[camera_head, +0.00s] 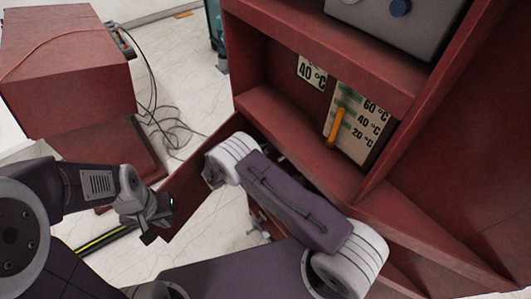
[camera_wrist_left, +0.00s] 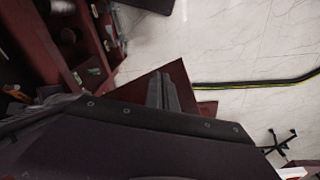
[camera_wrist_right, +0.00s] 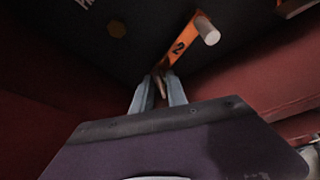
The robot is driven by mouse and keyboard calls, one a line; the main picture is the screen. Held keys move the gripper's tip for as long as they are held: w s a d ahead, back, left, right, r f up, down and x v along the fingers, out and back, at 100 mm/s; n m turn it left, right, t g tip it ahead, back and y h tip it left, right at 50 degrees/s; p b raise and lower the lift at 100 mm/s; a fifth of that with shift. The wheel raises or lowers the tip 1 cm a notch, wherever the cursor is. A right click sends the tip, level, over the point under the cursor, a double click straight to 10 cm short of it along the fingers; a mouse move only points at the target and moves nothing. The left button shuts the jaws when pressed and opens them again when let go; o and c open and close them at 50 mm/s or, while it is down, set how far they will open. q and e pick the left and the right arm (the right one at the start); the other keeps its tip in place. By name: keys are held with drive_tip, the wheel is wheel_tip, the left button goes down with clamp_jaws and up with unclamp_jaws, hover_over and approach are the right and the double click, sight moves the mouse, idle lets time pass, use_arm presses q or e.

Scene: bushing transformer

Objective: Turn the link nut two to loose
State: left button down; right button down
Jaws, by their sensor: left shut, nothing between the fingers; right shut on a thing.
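In the right wrist view an orange link bar (camera_wrist_right: 182,42) marked "2" slants down toward my right gripper (camera_wrist_right: 159,82). A pale round peg (camera_wrist_right: 208,32) sticks out beside the bar's upper end. My right gripper is shut on a small brownish piece at the bar's lower end, which I take to be link nut two; the fingers mostly hide it. In the head view my right arm hides this gripper and the link. My left gripper (camera_head: 148,236) is shut and empty, outside the cabinet; its closed fingers show in the left wrist view (camera_wrist_left: 164,88).
The dark red cabinet (camera_head: 270,110) has shelf edges and side walls close around my right arm. Temperature scales (camera_head: 362,125) with an orange pointer stand inside. A red box (camera_head: 65,70) and loose cables (camera_head: 165,130) lie left. Pale floor is open between.

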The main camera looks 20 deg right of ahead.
idle(0.3)
drive_tip(key=c, duration=1.6)
unclamp_jaws()
